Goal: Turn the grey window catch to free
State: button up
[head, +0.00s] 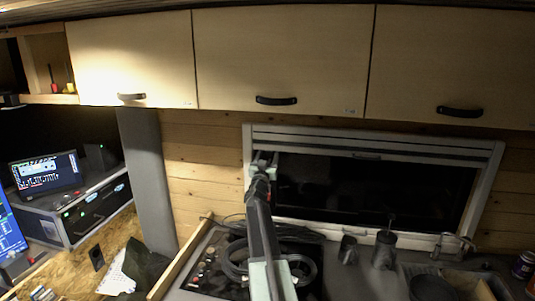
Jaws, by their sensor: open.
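The window (370,195) is a dark pane in a pale grey frame in the wooden back wall, right of centre in the head view. I cannot clearly make out a grey catch on it. A small grey fitting (367,156) sits on the upper rail of the frame, but I cannot tell whether it is the catch. My gripper (264,157) is raised at the upper left corner of the window, in front of the frame. Its pale jaws are open and look empty. My gripper and arm hide part of the left frame side. I cannot tell whether the jaws touch the frame.
Overhead cupboards (282,60) with dark handles run above the window. Below it, a counter holds a coiled black cable (300,262), dark mugs (384,250), a tap (452,243) and a can (524,264). Audio equipment and screens (46,174) stand at left.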

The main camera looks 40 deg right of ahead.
grip_shut()
jog(key=shift+m+g, duration=0.6)
jog(key=shift+m, duration=0.6)
grip_release()
jog(key=shift+a, duration=0.1)
jog(key=shift+s+a+f, duration=0.1)
jog(key=shift+a+f, duration=0.05)
jog(key=b+v, duration=0.3)
jog(key=v, duration=0.4)
